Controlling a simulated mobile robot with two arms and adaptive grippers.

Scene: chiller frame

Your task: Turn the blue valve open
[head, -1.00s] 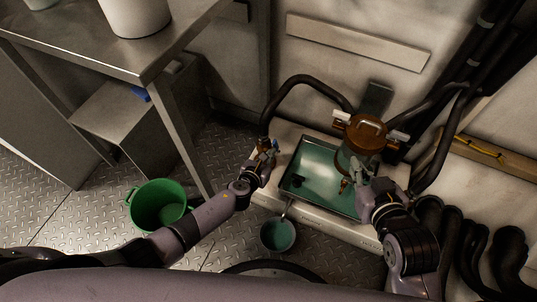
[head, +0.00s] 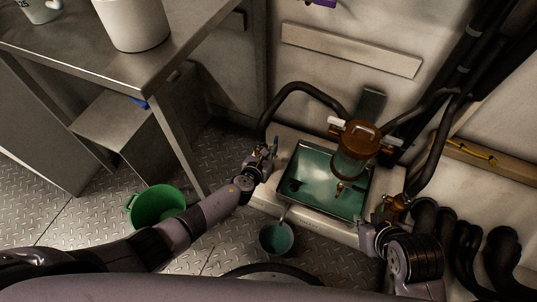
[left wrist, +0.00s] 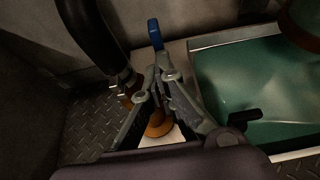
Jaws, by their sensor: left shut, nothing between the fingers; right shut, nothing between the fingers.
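The blue valve handle (left wrist: 154,33) stands upright in the left wrist view, just beyond my left fingertips. Below it, partly hidden by the fingers, is an orange-brown fitting (left wrist: 160,125), beside a black hose (left wrist: 88,32). My left gripper (left wrist: 160,72) is shut and empty, its tips close to the handle's lower end; I cannot tell whether they touch. In the head view my left gripper (head: 264,154) is at the left end of the chiller base, by the hose end. My right gripper (head: 385,211) is shut and empty at the base's right front corner.
A tray of green liquid (head: 285,170) lies in the base, with a brown-capped canister (head: 360,138) at its back. A small cup (head: 276,238) and a green bucket (head: 158,205) stand on the floor. A metal table (head: 105,60) is at left. Thick black hoses run at right.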

